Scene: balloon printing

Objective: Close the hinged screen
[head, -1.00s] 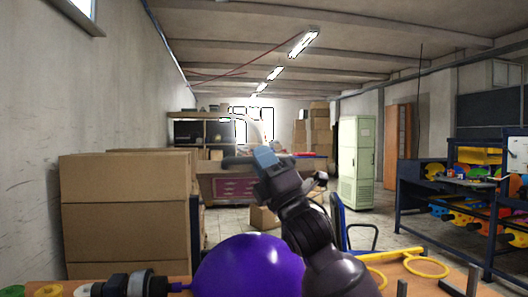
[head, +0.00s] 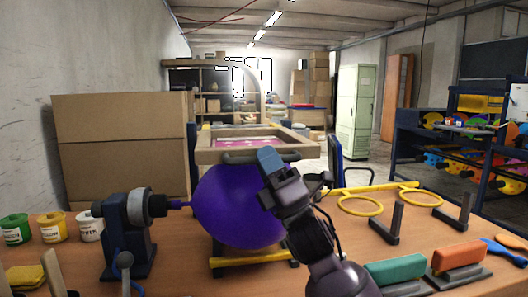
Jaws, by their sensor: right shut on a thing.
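The hinged screen is a wooden frame (head: 218,152) with a pink mesh panel (head: 245,143) and a dark handle bar (head: 238,156) on its near edge. It lies nearly flat, its near edge at the top of the purple balloon (head: 228,205); I cannot tell whether they touch. My right gripper (head: 268,160) is shut on the handle bar, and its arm covers the balloon's right part. The balloon sits on the nozzle of a dark blue holder (head: 130,215), above a yellow bar (head: 245,259). My left gripper is out of view.
Green, yellow and white pots (head: 52,228) stand on the left of the wooden table (head: 185,270). Yellow rings (head: 360,205), dark brackets (head: 385,225) and squeegees with green (head: 395,269) and orange (head: 459,256) grips lie to the right. Cardboard boxes (head: 120,150) stand behind at left.

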